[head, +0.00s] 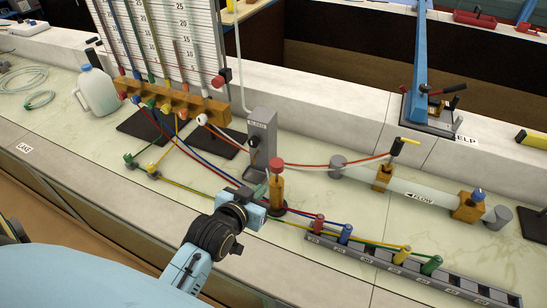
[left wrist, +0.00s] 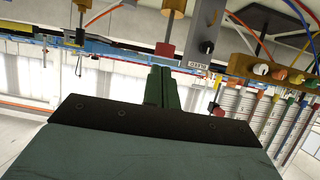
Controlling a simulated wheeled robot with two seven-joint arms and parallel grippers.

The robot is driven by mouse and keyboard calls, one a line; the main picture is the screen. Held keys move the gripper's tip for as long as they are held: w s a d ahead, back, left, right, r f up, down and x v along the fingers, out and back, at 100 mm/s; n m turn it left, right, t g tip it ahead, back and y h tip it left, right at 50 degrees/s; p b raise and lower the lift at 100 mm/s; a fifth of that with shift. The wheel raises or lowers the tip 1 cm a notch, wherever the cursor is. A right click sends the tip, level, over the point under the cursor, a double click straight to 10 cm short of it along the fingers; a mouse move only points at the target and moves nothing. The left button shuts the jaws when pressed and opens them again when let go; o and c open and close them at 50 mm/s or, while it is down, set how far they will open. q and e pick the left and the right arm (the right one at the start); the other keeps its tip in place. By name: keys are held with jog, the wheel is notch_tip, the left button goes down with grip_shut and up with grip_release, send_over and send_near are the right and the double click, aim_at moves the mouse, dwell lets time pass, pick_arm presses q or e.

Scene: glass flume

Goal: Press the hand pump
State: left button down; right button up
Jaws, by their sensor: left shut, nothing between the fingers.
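The hand pump (head: 277,190) stands upright on the bench, a brass cylinder with a red knob on top, just in front of a grey box. My left gripper (head: 262,191) is shut and empty, close beside the pump on its left in the head view, below the red knob. Whether it touches the pump I cannot tell. In the left wrist view, which is turned over, the green fingers (left wrist: 161,87) are together and the red knob (left wrist: 165,48) shows just beyond their tips. My right gripper is not in view.
A manometer board (head: 165,40) with coloured tubes stands behind. Red, blue and yellow hoses cross the bench around the pump. A grey rail (head: 375,262) with coloured plugs lies to the right, and a clear flow tube (head: 415,190) behind it. A jug (head: 97,92) stands at left.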

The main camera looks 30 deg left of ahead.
pick_arm(q)
jog(key=r, duration=0.1)
jog(key=w+r+t, duration=0.1)
jog(key=r, duration=0.1)
jog(key=a+r+t, duration=0.1)
jog(key=r, duration=0.1)
jog(key=shift+w+r, duration=0.2)
jog(key=shift+w, duration=0.1)
send_over(274, 167)
notch_tip(274, 167, down, 2)
jog(key=shift+f+p, duration=0.25)
jog(key=shift+p, duration=0.15)
jog(key=shift+s+f, duration=0.2)
jog(key=shift+f, duration=1.8)
jog(key=shift+d+f, duration=0.1)
